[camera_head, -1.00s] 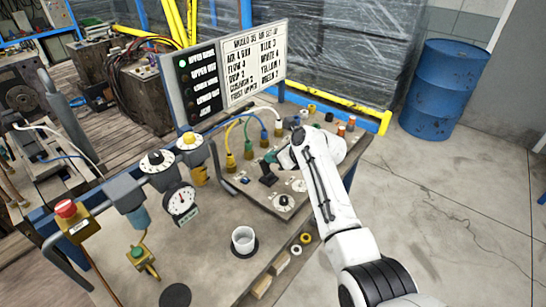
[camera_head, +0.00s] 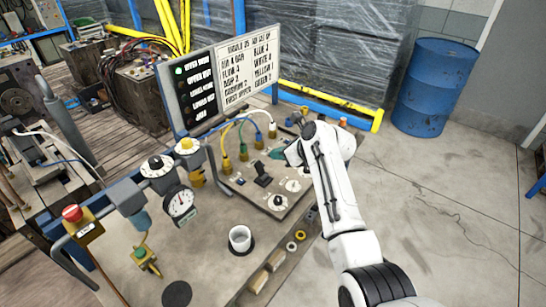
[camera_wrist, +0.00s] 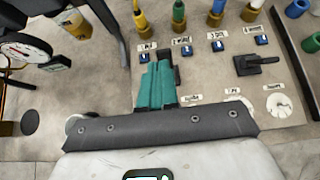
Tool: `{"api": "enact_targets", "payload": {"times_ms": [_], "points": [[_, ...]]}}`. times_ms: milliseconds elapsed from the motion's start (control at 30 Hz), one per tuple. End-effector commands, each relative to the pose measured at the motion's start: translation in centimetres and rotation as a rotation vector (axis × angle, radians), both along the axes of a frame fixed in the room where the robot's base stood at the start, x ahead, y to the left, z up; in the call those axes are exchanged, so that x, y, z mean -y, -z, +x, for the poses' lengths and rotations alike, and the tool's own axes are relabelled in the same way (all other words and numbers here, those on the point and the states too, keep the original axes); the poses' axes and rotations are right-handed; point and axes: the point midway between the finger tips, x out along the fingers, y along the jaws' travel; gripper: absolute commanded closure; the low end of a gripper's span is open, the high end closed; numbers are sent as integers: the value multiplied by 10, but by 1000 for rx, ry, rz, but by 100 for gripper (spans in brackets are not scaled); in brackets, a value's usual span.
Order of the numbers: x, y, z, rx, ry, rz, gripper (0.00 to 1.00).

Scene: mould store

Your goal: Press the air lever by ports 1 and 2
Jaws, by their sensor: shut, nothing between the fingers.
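A black air lever (camera_head: 263,178) stands on the grey port panel, near the yellow and green hose plugs. In the head view my gripper (camera_head: 278,154) is up and right of the lever, with a gap in the picture. I cannot tell its height over the lever. A second black lever (camera_wrist: 256,63) lies by ports 3 and 4.
Several hose plugs (camera_wrist: 178,25) line the panel's far side. A pressure gauge (camera_head: 180,203) and regulator knobs (camera_head: 157,165) stand left of the panel. A white cup (camera_head: 240,238) sits in front. A sign board (camera_head: 225,75) stands behind.

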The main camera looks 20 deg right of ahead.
Motion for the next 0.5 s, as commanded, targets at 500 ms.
{"api": "enact_targets", "payload": {"times_ms": [500], "points": [[15, -63, -20, -1, 1, 0, 100]]}}
